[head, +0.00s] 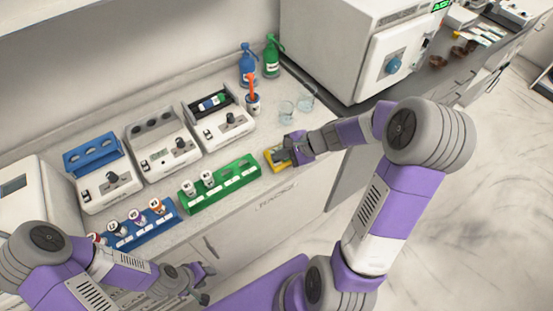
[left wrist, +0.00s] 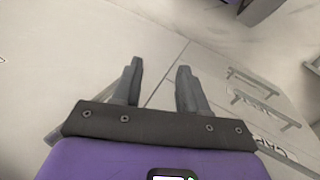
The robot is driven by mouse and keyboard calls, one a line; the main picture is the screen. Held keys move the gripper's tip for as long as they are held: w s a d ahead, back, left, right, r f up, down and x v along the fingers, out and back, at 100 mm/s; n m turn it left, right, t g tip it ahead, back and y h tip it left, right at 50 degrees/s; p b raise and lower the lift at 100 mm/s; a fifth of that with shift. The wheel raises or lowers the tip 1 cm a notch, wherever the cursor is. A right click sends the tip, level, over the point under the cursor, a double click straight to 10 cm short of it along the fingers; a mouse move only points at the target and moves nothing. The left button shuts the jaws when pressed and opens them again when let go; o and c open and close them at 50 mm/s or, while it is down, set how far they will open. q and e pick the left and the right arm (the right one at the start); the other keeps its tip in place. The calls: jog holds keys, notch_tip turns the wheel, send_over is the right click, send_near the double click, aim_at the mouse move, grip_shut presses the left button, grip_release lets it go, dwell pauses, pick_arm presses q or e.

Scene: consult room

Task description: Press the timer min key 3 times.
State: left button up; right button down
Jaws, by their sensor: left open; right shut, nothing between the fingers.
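A small yellow device (head: 269,161), which looks like the timer, lies on the counter at the right end of the green rack. My right gripper (head: 284,156) is shut and empty, with its fingertips over the device and hiding much of it. Its keys and display cannot be made out, and I cannot tell whether the fingertips touch it. My left gripper (head: 207,283) is open and empty in front of the counter, low in the head view. Its two spread fingers show in the left wrist view (left wrist: 160,78), with cabinet fronts and floor beyond.
A green rack (head: 222,187) with vials and a blue rack (head: 146,232) with several capped vials stand along the counter front. Several white instruments (head: 219,122) stand behind. Glass beakers (head: 287,112), an orange-topped pot and two bottles (head: 271,60) are beyond the yellow device.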

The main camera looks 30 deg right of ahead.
aim_at(279, 163)
jog(key=shift+r, duration=0.2)
notch_tip(279, 163, up, 5)
jog(key=p, duration=0.4)
dwell(0.3)
jog(key=shift+f, duration=0.1)
dwell(2.2)
